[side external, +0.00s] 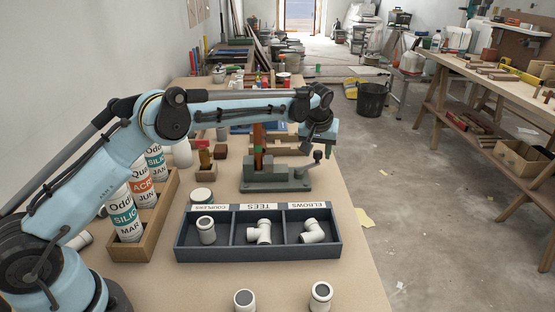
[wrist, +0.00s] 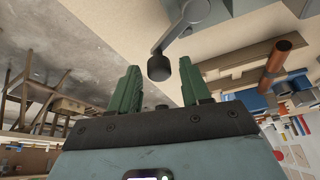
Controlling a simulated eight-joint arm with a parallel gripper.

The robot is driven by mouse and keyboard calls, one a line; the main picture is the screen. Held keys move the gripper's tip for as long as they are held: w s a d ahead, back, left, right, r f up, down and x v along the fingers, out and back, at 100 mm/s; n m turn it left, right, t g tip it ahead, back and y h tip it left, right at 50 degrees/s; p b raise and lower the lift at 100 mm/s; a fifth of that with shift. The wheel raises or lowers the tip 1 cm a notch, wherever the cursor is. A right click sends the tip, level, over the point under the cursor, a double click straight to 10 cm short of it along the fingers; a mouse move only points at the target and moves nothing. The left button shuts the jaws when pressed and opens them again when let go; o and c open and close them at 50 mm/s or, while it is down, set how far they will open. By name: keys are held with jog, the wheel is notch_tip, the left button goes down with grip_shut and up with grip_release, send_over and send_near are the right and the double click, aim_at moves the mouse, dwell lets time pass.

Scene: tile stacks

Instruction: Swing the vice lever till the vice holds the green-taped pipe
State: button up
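The grey-green vice (side external: 275,178) stands on the bench behind the fittings tray. An upright brown pipe with green tape (side external: 258,148) stands at the vice's left part. The lever's round knob (side external: 317,156) rises at the vice's right end. My gripper (side external: 313,143) is just above the knob, pointing down. In the wrist view my gripper (wrist: 160,72) is open, with two green fingers apart. The dark lever knob (wrist: 159,68) appears between the fingertips, its arm running up to the grey vice body (wrist: 218,10). Contact between fingers and knob cannot be seen.
A dark tray (side external: 190,247) with white fittings lies in front of the vice. A wooden box (side external: 166,218) of labelled cans stands at left. Two white fittings stand near the front edge. Wooden blocks lie behind the vice. The floor is beyond the bench's right edge.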

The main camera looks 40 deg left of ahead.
grip_shut()
jog(key=shift+s+d+m+h, duration=0.25)
jog(key=shift+d+m+h, duration=0.15)
jog(key=shift+m, duration=0.45)
jog(key=shift+s+d+m+h, duration=0.2)
jog(key=shift+d+m+h, duration=0.15)
jog(key=shift+m, duration=0.5)
jog(key=shift+o, duration=0.9)
grip_release()
jog(key=shift+t, duration=0.3)
jog(key=shift+r, duration=0.1)
jog(key=v, duration=1.2)
jog(key=shift+d, duration=0.1)
